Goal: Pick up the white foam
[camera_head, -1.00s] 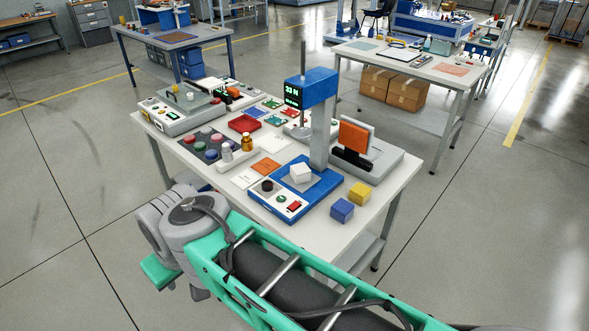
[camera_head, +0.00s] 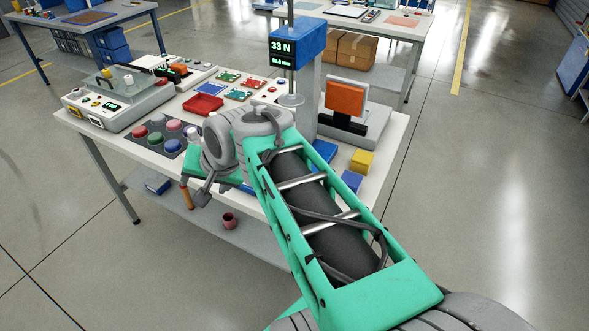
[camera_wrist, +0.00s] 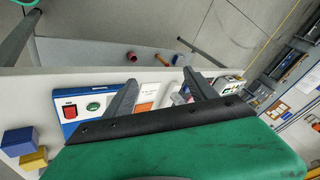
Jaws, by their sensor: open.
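The white foam block does not show now; in the head view my arm covers the near part of the press base where it sat. The blue press base (camera_head: 324,155) shows only in part beside my arm. In the wrist view the control end of the press base (camera_wrist: 70,108), with a red switch and a green button, lies at left beyond my gripper (camera_wrist: 159,80). The two dark fingers are apart, with no object seen held between them. They hang over the table near the press controls. My gripper body hides what lies below it.
The press column (camera_head: 303,95) stands close beside my arm. A yellow block (camera_head: 361,161) and a blue block (camera_head: 351,181) lie right of the press. An orange-faced device (camera_head: 345,98), a red tray (camera_head: 203,104) and a button panel (camera_head: 156,136) also occupy the table.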

